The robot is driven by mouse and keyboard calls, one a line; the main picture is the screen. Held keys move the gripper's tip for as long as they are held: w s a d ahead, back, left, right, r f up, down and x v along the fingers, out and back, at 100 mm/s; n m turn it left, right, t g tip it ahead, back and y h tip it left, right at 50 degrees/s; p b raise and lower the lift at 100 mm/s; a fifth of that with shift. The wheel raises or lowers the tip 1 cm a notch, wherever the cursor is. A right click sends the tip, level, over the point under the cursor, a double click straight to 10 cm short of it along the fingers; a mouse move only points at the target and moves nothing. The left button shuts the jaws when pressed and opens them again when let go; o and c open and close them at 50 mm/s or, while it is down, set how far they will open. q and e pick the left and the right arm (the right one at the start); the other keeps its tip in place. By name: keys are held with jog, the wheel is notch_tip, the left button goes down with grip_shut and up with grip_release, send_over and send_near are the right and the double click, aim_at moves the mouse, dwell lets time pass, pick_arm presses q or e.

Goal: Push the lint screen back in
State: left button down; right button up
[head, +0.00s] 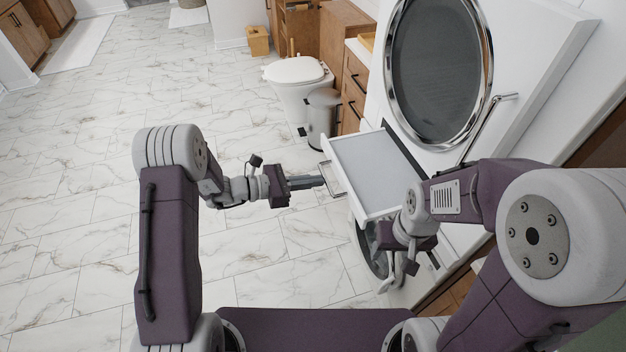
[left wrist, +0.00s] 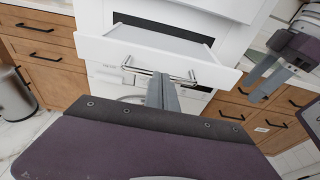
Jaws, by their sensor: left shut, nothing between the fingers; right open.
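The lint screen (head: 372,168) is a white drawer with a grey flat top, standing out of the white machine front below the round dark door. Its white front panel (left wrist: 100,48) and metal bar handle (left wrist: 139,70) face my left gripper in the left wrist view. My left gripper (head: 321,181) is shut and empty, its fingertips at the handle; I cannot tell whether they touch it. In the left wrist view its fingers (left wrist: 162,88) point at the middle of the bar. My right gripper (head: 398,277) is open and empty, below the screen's near side.
The round dark door (head: 437,72) with a chrome rim is above the screen, with a metal bar handle (head: 487,128) beside it. A second round door (head: 369,252) shows partly below. A bin (head: 322,119) and toilet (head: 298,72) stand behind. The marble floor at left is clear.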

pick_arm(q)
jog(key=shift+w, duration=0.1)
jog(key=b, duration=0.4)
send_near(382, 166)
jog(key=x, duration=0.4)
jog(key=shift+d+f, duration=0.15)
jog(key=shift+f, duration=0.3)
jog(key=x, duration=0.2)
jog(key=r+b+x, duration=0.1)
jog(key=x, duration=0.2)
jog(key=shift+w+d+r, duration=0.1)
jog(key=shift+d, duration=0.05)
jog(key=shift+d+r, duration=0.1)
jog(key=shift+d, duration=0.05)
jog(key=shift+r, duration=0.1)
pick_arm(e)
jog(key=f, duration=0.1)
jog(key=d+f, duration=0.1)
jog(key=f, duration=0.3)
jog(key=shift+w+d, duration=0.25)
pick_arm(q)
jog(key=shift+r, duration=0.15)
